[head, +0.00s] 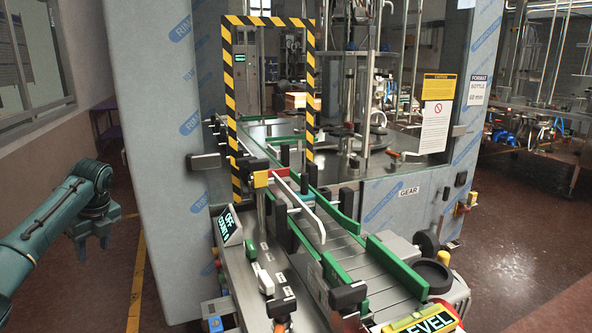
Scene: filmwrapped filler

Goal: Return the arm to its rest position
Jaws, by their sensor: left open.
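My left gripper (92,240) is at the left of the head view, at the end of my teal left arm (45,222). Its fingers point down and are apart, with nothing between them. It hangs over the floor in front of the film-wrapped grey panel, clear of the machine. My right arm and right gripper are not in view.
A filling machine with a conveyor (345,250) and green guide rails fills the middle. A black-and-yellow striped frame (232,110) stands over the conveyor inlet. A small display (229,225) sits at its left. The floor has a yellow line (137,280). Open floor lies at the right (530,230).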

